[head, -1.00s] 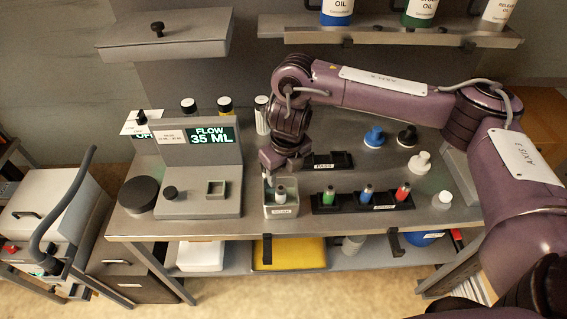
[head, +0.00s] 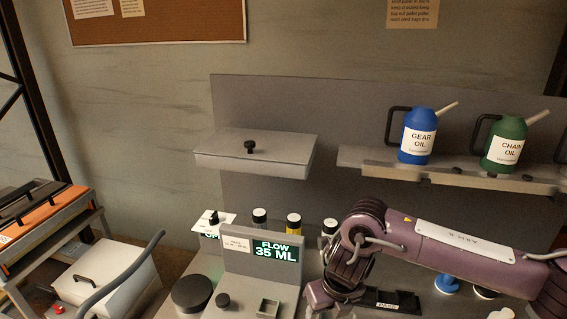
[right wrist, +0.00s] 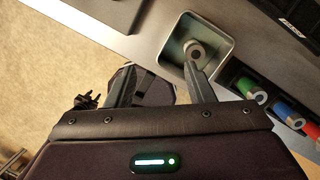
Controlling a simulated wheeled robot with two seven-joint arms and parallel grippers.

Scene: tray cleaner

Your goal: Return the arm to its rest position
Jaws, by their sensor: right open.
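My right arm (head: 455,245) comes in from the right in the head view and bends down over the bench at its wrist. Its fingertips are cut off by the bottom edge there. In the right wrist view my right gripper (right wrist: 158,72) is open, its two fingers apart with nothing held between them. A square metal container (right wrist: 222,46) holds a grey-capped vial (right wrist: 196,54) standing inside it. The right finger overlaps the container's near edge in that view; I cannot tell whether it touches. My left gripper is out of view.
The flow unit (head: 262,262) reads 35 ML. A shelf with oil cans (head: 417,136) is above the arm.

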